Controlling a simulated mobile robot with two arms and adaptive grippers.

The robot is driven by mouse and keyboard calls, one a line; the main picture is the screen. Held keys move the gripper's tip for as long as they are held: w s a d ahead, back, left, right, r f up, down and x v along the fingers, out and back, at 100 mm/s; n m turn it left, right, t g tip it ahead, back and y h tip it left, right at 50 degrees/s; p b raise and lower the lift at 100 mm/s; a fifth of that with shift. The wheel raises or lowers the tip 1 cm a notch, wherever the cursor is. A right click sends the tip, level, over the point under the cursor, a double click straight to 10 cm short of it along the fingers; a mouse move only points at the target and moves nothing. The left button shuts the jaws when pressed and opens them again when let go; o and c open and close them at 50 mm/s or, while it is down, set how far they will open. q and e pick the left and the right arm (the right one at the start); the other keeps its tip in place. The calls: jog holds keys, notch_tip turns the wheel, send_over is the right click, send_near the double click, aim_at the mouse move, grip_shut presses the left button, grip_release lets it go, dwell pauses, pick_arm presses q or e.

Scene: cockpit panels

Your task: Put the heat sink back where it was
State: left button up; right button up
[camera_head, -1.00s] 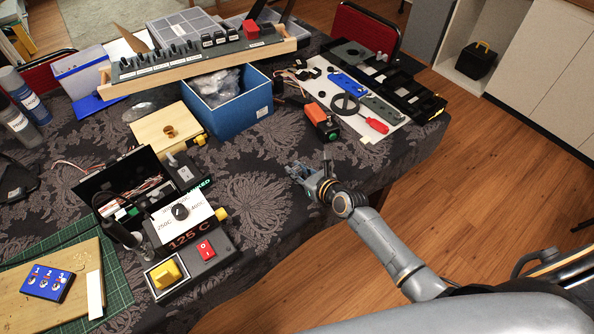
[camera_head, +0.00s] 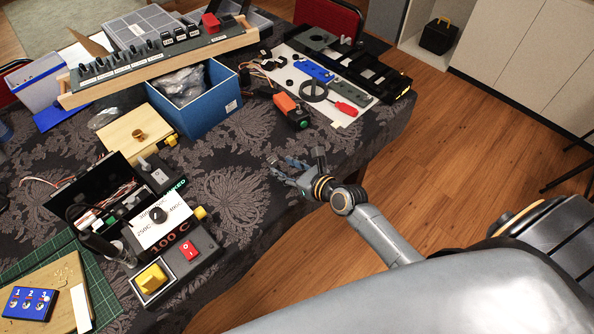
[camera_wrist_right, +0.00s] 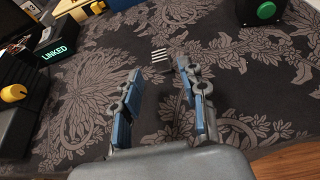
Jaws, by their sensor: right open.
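A small thing with light parallel ridges, which looks like the heat sink (camera_wrist_right: 160,55), lies on the dark patterned cloth in the right wrist view. My right gripper (camera_head: 278,167) is over the table's right part in the head view, open and empty. In the right wrist view its two blue-padded fingers (camera_wrist_right: 158,70) are spread, and the ridged thing shows just beyond the fingertips, between them and not gripped. In the head view it is too small to make out clearly beside the fingers. My left gripper is not in view.
A control box (camera_head: 178,262) with a dial, red switch and yellow button stands left of the gripper. A blue bin (camera_head: 208,112), an orange-and-black device (camera_head: 290,108) and a white board (camera_head: 345,117) lie farther back. Bare cloth surrounds the gripper; the table edge is close on the right.

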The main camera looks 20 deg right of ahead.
jog(key=v, duration=0.5)
jog(key=shift+s, duration=0.1)
dwell(0.3)
